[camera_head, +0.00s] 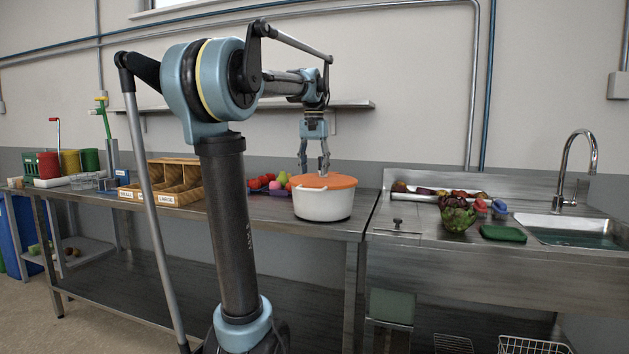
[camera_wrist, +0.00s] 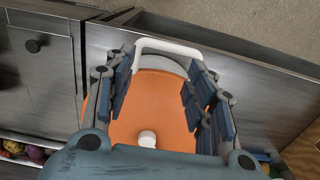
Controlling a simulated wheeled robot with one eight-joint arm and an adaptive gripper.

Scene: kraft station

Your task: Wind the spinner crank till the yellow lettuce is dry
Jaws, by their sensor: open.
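The salad spinner is a white bowl with an orange lid (camera_head: 323,207), upright at the right end of the metal table. My gripper (camera_head: 313,170) points down just above the lid, its fingers apart. In the wrist view the open fingers (camera_wrist: 163,88) straddle part of the orange lid (camera_wrist: 160,105). A small white knob (camera_wrist: 147,139) shows on the lid, nearer the palm side of the picture, and nothing shows between the fingers. A white arched bar (camera_wrist: 168,48) lies beyond the fingertips. I cannot tell which part is the crank. No yellow lettuce is visible; the closed bowl hides its inside.
Colourful produce (camera_head: 267,183) lies left of the spinner. Wooden bins (camera_head: 168,180) stand further left. Right of the table are a tray of produce (camera_head: 425,196), a leafy vegetable (camera_head: 457,215), a green pad (camera_head: 503,233) and a sink (camera_head: 570,232). A wall shelf (camera_head: 345,104) hangs behind.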

